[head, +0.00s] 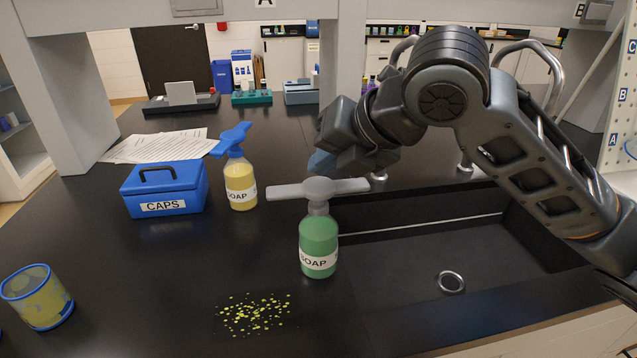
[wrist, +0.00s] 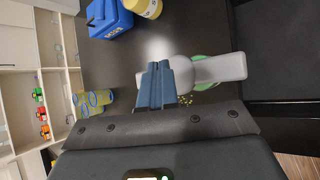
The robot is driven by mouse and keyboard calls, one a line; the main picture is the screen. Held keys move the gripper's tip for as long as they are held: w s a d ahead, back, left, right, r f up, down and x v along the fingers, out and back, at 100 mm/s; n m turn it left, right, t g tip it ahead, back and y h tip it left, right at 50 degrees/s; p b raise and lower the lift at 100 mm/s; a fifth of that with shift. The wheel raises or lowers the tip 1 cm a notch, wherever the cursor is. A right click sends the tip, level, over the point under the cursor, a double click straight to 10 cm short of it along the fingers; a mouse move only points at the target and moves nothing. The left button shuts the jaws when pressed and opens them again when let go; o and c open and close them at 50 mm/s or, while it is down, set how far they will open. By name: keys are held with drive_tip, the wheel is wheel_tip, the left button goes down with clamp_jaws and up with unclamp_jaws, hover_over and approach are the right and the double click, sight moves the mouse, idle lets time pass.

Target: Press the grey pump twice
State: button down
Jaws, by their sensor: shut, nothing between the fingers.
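The grey pump (head: 318,188) has a broad flat top with two arms and sits upright on a green soap bottle (head: 318,243) at the sink's left edge. In the wrist view the grey pump (wrist: 215,70) lies just beyond my fingers, which hide part of it. My gripper (head: 321,163) is shut and empty, with its blue fingers just above or behind the pump top in the head view. The shut fingers also show in the wrist view (wrist: 160,82). I cannot tell whether they touch the pump.
A yellow soap bottle (head: 241,184) with a blue pump (head: 232,140) stands to the left, beside a blue CAPS box (head: 165,190). The sink (head: 430,255) with its taps is at right. Yellow specks (head: 256,314) lie in front; a blue-rimmed cup (head: 37,297) is at left.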

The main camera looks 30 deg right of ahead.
sight(325, 186)
drive_tip(key=shift+f, duration=0.2)
idle(0.6)
drive_tip(key=shift+f+b, duration=0.3)
drive_tip(key=shift+b, duration=0.35)
drive_tip(key=shift+f+b, duration=0.85)
idle(0.9)
drive_tip(key=shift+r, duration=0.1)
drive_tip(key=shift+r+p, duration=0.8)
drive_tip(key=shift+r, duration=0.4)
drive_tip(key=shift+r+p, duration=1.65)
drive_tip(key=shift+r, duration=0.9)
drive_tip(key=shift+d+f, duration=0.1)
idle(0.4)
